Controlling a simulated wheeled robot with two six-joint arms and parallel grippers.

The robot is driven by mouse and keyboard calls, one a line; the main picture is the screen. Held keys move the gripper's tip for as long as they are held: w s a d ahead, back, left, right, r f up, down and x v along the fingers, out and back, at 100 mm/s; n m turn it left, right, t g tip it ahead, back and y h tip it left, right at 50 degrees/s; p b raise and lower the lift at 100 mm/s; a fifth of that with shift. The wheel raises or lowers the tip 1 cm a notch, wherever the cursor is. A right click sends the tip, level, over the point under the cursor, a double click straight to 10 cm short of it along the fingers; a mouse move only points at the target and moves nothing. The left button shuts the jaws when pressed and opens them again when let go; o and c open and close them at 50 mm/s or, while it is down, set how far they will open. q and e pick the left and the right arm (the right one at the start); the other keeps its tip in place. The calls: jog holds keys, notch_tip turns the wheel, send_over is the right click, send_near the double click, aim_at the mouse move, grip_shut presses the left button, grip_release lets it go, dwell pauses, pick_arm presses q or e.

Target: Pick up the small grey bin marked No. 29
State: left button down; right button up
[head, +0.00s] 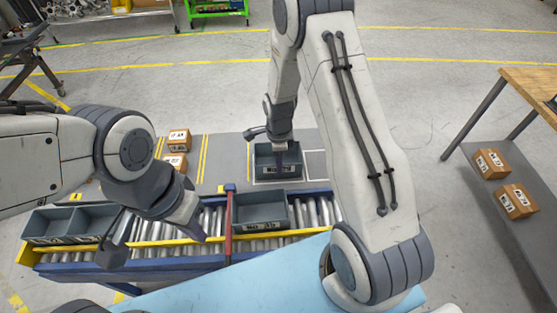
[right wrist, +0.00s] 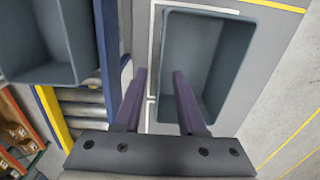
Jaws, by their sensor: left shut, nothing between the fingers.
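A small grey bin (head: 290,172) stands on the grey platform behind the conveyor, inside a pale outline. It fills the upper middle of the right wrist view (right wrist: 215,50) and looks empty. Another grey bin (head: 262,226) sits on the conveyor, and more grey bins (head: 62,238) sit at its left end. The bin labels are too small to read, so I cannot tell which is No. 29. My right gripper (right wrist: 160,75) is open, its fingers on either side of the platform bin's near wall; I cannot tell whether they touch it.
The roller conveyor (head: 170,232) has yellow rails and a red upright bar (head: 228,225). Cardboard boxes (head: 178,140) lie on the platform at left. More boxes (head: 515,201) lie on a shelf at right. The floor behind the platform is clear.

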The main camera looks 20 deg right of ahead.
aim_at(279, 178)
jog(key=shift+s+f+p, duration=0.1)
jog(key=shift+f+p, duration=0.35)
notch_tip(279, 178, down, 4)
jog(key=shift+r+p, duration=0.1)
jog(key=shift+p, duration=0.9)
jog(key=shift+f, duration=0.35)
jog(key=shift+c, duration=0.3)
grip_shut()
